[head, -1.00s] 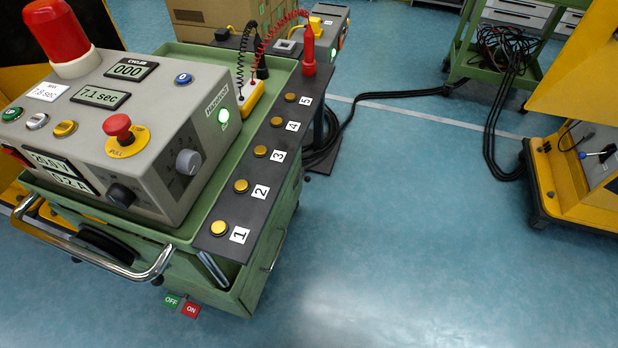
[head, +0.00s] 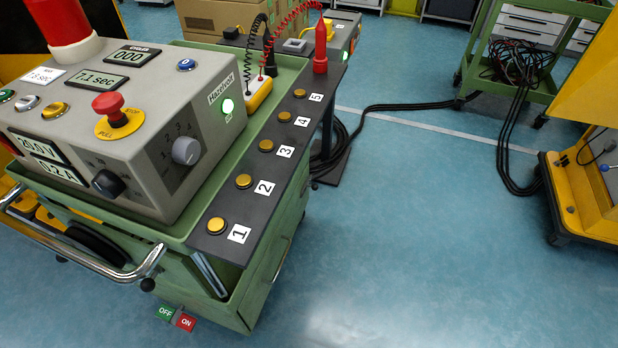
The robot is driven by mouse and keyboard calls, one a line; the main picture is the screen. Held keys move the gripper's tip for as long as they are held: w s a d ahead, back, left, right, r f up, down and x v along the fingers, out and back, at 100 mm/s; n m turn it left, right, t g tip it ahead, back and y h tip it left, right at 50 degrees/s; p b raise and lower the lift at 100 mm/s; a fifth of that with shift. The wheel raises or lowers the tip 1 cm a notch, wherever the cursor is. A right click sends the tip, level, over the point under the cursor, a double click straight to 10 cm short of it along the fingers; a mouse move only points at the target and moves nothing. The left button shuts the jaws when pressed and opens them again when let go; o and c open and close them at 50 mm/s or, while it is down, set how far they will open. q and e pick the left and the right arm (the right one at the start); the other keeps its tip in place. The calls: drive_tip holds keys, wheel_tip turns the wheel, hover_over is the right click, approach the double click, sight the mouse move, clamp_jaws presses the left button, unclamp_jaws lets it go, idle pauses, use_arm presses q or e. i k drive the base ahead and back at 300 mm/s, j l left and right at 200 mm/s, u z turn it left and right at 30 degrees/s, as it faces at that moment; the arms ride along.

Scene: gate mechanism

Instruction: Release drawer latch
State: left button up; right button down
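In the head view, a green cart (head: 250,292) stands at the left with a grey control box (head: 150,140) on top. A black strip (head: 233,213) with several gold buttons numbered 1 to 5 runs along the cart's right edge. A green OFF tag (head: 165,313) and a red ON tag (head: 186,321) show low at the cart's front. I cannot make out a drawer latch for certain. Neither of my grippers is in view.
A chrome handle (head: 95,262) sticks out at the cart's front. Black cables (head: 400,106) lie on the floor behind, leading to a green trolley (head: 540,85). A yellow machine (head: 585,190) stands at the right. The blue floor between is clear.

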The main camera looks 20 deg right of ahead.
sight(315, 187)
drive_tip(key=i+l+u, duration=0.15)
drive_tip(key=l+u, duration=0.15)
drive_tip(key=u, duration=0.15)
drive_tip(key=i+l+u, duration=0.1)
drive_tip(key=l+u, duration=0.35)
drive_tip(key=i+l+u, duration=0.1)
drive_tip(key=l, duration=0.5)
drive_tip(key=i+l+u, duration=0.1)
drive_tip(key=l, duration=0.55)
drive_tip(key=l+u, duration=0.1)
drive_tip(key=l, duration=0.55)
